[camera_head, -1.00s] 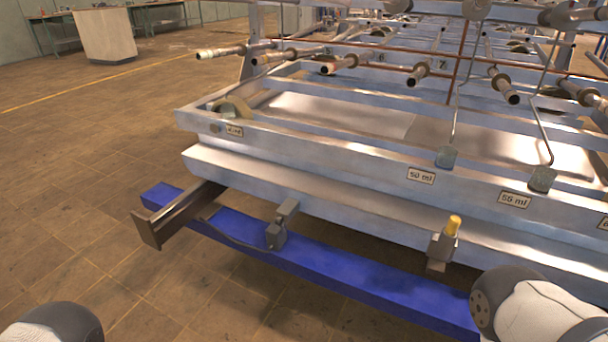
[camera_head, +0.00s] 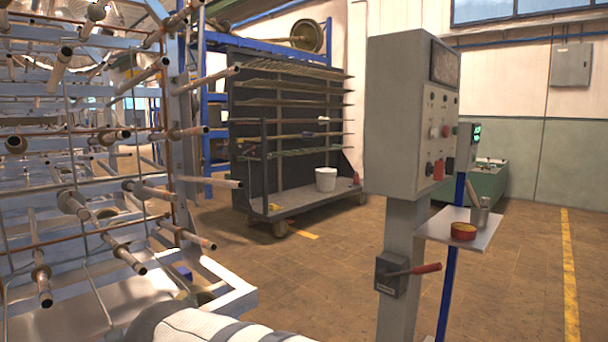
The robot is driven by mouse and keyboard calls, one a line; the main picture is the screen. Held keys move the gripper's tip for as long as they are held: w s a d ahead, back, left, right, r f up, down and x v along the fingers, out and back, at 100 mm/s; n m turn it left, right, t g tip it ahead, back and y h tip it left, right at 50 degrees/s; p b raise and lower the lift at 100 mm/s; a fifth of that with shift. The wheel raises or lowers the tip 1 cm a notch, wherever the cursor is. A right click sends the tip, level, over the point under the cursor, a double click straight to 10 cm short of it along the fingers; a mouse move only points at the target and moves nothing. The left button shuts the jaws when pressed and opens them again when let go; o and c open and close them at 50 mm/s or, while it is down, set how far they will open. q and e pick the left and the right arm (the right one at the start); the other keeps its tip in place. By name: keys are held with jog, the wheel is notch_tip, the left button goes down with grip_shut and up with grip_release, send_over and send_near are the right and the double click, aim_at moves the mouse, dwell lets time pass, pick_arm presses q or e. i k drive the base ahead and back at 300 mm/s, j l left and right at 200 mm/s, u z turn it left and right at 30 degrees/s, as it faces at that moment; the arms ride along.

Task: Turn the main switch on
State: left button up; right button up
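A grey control cabinet (camera_head: 397,115) stands on a post right of centre. Its front panel (camera_head: 440,130) is seen at a slant and carries several small knobs and buttons, one of them a red block (camera_head: 438,170) at the lower edge. Lower on the post is a dark box (camera_head: 391,275) with a lever whose red handle (camera_head: 427,268) points right, nearly level. I cannot tell from the labels which of these is the main switch. A white link of my own arm shows at the bottom edge; neither gripper is in view.
A metal rack (camera_head: 230,300) with protruding rods fills the left. A small shelf (camera_head: 475,236) beside the post holds a red tin (camera_head: 463,231) and a metal cup (camera_head: 480,216). A dark wheeled rack (camera_head: 290,206) stands behind. The floor between is clear.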

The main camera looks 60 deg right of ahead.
aim_at(438, 170)
jog(key=z, duration=2.8)
